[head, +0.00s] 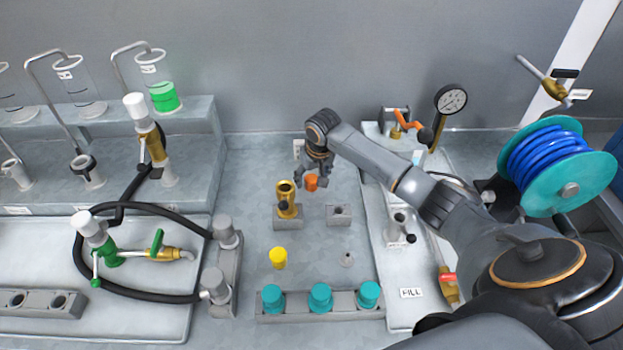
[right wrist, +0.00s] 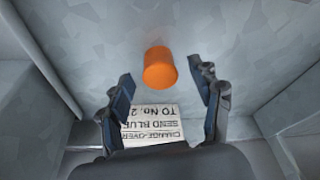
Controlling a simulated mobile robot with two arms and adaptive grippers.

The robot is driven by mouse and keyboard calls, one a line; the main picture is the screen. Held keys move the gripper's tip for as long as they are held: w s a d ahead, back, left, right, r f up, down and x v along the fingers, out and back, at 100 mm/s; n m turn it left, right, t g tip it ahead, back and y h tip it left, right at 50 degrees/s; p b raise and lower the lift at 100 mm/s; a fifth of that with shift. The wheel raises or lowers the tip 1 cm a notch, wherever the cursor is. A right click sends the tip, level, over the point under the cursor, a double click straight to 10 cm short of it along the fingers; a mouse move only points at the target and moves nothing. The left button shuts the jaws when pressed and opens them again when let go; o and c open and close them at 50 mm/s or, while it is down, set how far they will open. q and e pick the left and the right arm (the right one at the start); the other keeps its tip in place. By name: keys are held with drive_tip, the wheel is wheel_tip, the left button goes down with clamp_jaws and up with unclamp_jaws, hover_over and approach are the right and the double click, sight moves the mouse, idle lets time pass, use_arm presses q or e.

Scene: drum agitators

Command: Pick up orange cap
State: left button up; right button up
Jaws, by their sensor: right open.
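The orange cap (head: 311,182) is a small cylinder in the middle of the head view, close to the brass fitting (head: 287,198). My right gripper (head: 315,180) is right at the cap, pointing down. In the right wrist view the orange cap (right wrist: 160,68) lies just beyond and between the two spread fingers of my right gripper (right wrist: 165,88). The fingers are open, with gaps on both sides of the cap. I cannot tell how far the fingertips are above the surface. My left gripper is not in view.
A printed label (right wrist: 150,122) lies below the cap in the right wrist view. A grey block (head: 339,215), a yellow cap (head: 278,258) and a rack with teal caps (head: 321,298) stand nearer. A hose (head: 150,297) loops at left; a blue reel (head: 550,165) is at right.

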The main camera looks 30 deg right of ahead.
sight(312, 178)
drive_tip(key=shift+x, duration=0.9)
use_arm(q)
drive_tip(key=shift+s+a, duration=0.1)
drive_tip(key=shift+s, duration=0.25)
use_arm(e)
drive_tip(key=c, duration=0.9)
drive_tip(key=shift+c, duration=0.2)
drive_tip(key=shift+r, duration=0.1)
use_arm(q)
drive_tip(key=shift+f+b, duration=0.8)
use_arm(e)
wheel_tip(312, 178, up, 10)
drive_tip(key=shift+f, duration=0.1)
